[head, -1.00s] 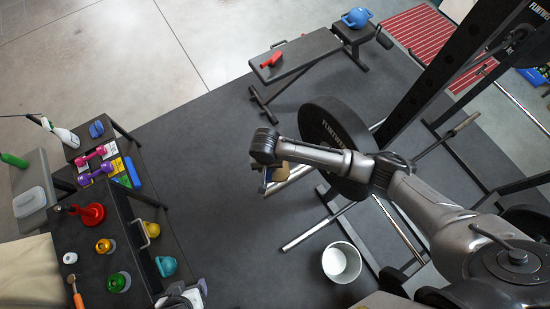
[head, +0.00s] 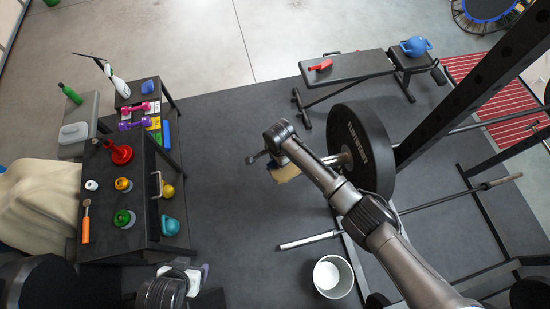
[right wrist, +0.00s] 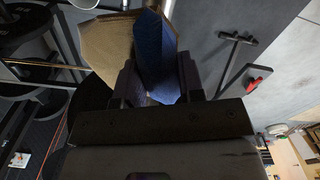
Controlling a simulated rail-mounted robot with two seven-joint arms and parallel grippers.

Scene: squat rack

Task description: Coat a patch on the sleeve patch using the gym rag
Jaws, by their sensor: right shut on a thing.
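My right gripper (head: 266,164) is shut on the gym rag (head: 285,174). The rag looks tan with a blue part. In the right wrist view, the blue part (right wrist: 157,60) stands between the fingers (right wrist: 158,85) and the tan cloth (right wrist: 108,45) is beside it. The metal bar sleeve (head: 342,158) sticks out left from the black weight plate (head: 360,150). My right wrist hides most of the sleeve, so I cannot see the patch or tell if the rag touches it. My left gripper (head: 185,275) is at the bottom left; its fingers are unclear.
A white bucket (head: 332,278) stands on the dark floor below the plate. A bench (head: 345,68) with a red object is behind, and rack posts (head: 460,95) rise at the right. A dark shelf (head: 140,190) with dumbbells, kettlebells and a red bell-shaped item is at the left. Floor between is clear.

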